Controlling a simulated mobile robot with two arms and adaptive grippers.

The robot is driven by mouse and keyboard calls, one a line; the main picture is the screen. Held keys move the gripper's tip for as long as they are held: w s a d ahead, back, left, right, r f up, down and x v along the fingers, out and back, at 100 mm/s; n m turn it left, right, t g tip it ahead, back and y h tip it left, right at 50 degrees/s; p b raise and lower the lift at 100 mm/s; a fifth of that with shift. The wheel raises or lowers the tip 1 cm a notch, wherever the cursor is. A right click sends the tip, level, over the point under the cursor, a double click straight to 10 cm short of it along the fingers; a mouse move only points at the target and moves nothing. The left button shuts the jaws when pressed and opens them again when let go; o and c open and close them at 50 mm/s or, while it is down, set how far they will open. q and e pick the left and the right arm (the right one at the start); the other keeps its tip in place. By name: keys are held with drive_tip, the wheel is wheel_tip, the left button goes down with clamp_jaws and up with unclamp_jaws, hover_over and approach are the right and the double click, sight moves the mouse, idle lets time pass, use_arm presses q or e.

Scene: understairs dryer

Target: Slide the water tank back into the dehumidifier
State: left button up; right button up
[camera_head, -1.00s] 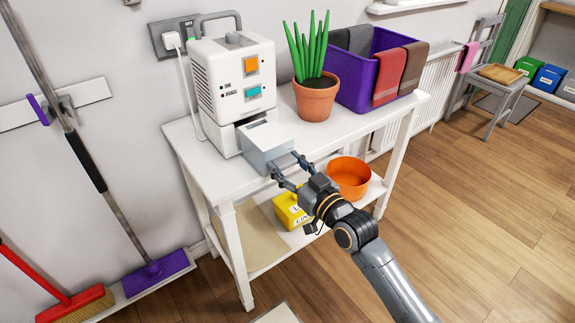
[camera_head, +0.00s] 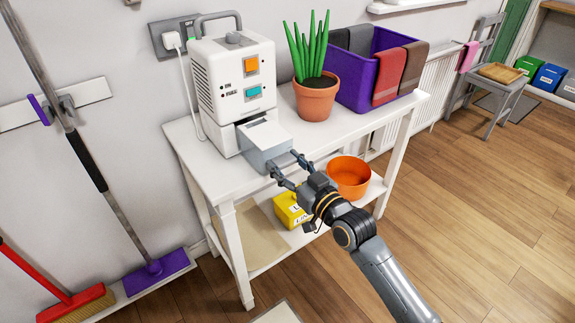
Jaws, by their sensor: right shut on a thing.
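The white dehumidifier (camera_head: 215,90) stands upright on the white table, with an orange and a teal button on its front. The pale grey water tank (camera_head: 265,143) sticks out of the opening low in its front, its rear end inside or at the opening. How deep it sits is hidden. My right gripper (camera_head: 287,170) is shut on the tank's front end, reaching in from the lower right. My left gripper is not in view.
A potted plant (camera_head: 315,99) stands right of the dehumidifier, close to the tank. A purple bin (camera_head: 357,81) with cloths is behind it. An orange bowl (camera_head: 348,177) and yellow box (camera_head: 290,211) sit on the shelf of the white table (camera_head: 201,178).

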sight(275, 154)
drive_tip(key=shift+w+a, duration=0.15)
drive_tip(key=shift+w, duration=0.05)
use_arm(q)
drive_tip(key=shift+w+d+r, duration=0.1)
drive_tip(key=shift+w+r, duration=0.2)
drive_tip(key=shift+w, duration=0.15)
use_arm(e)
drive_tip(key=shift+w, duration=0.1)
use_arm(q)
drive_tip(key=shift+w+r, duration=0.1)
use_arm(e)
drive_tip(key=shift+w+a, duration=0.15)
drive_tip(key=shift+a, duration=0.05)
use_arm(q)
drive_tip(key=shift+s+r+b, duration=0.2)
drive_tip(key=shift+b, duration=0.1)
use_arm(e)
drive_tip(key=shift+w+a, duration=0.3)
drive_tip(key=shift+w, duration=0.1)
drive_tip(key=shift+w, duration=0.1)
drive_tip(key=shift+w+a, duration=0.45)
drive_tip(key=shift+w, duration=0.15)
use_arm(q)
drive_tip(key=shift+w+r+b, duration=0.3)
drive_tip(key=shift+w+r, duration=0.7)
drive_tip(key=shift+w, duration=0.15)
use_arm(e)
drive_tip(key=shift+w+a, duration=0.15)
